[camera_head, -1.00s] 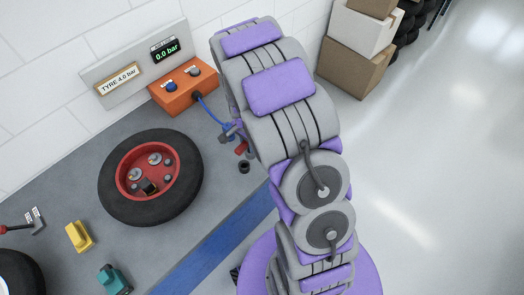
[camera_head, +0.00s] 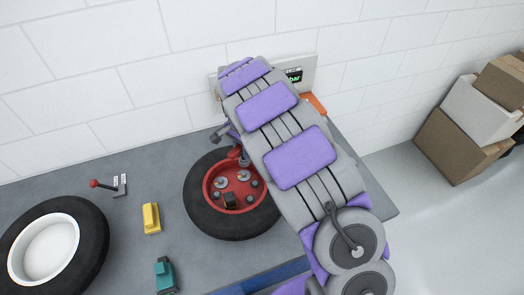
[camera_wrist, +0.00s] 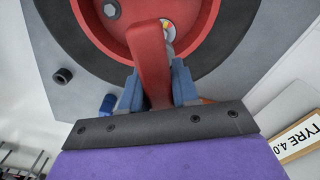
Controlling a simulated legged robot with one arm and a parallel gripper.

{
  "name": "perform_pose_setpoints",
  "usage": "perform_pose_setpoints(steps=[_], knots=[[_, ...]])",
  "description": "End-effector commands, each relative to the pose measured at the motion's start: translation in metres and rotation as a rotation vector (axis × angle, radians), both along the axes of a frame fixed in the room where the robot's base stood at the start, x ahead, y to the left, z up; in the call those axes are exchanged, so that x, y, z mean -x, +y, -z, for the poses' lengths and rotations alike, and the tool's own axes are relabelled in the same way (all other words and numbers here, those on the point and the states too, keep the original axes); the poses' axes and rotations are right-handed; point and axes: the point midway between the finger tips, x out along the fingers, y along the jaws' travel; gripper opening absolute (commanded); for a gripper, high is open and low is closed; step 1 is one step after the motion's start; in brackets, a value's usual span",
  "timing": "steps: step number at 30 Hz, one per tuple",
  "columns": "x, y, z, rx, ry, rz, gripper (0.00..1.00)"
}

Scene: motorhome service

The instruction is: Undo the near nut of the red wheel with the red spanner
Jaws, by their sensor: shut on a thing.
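The red wheel (camera_head: 254,205) lies flat on the bench, a red rim inside a black tyre. Its rim holds grey discs with nuts (camera_head: 221,182) and a dark block (camera_head: 229,200); I cannot tell which is the near nut. My gripper (camera_wrist: 155,85) is shut on the red spanner (camera_wrist: 150,50), whose far end reaches over the rim in the wrist view. In the head view the spanner (camera_head: 237,153) shows at the wheel's back edge, partly hidden by my arm. One nut (camera_wrist: 111,9) shows beside the spanner. Contact between spanner and nut cannot be seen.
A white-rimmed wheel (camera_head: 78,232), a yellow block (camera_head: 151,218), a teal item (camera_head: 165,275) and a red-knobbed lever (camera_head: 105,185) stand left on the bench. A dark ring-shaped part (camera_wrist: 63,75) lies beside the tyre. Boxes (camera_head: 463,145) stand right.

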Motion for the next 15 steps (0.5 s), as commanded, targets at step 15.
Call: perform_pose_setpoints(steps=[15], knots=[[-0.0007, 0.0062, -0.0042, -0.006, 0.000, -0.017, 0.00]])
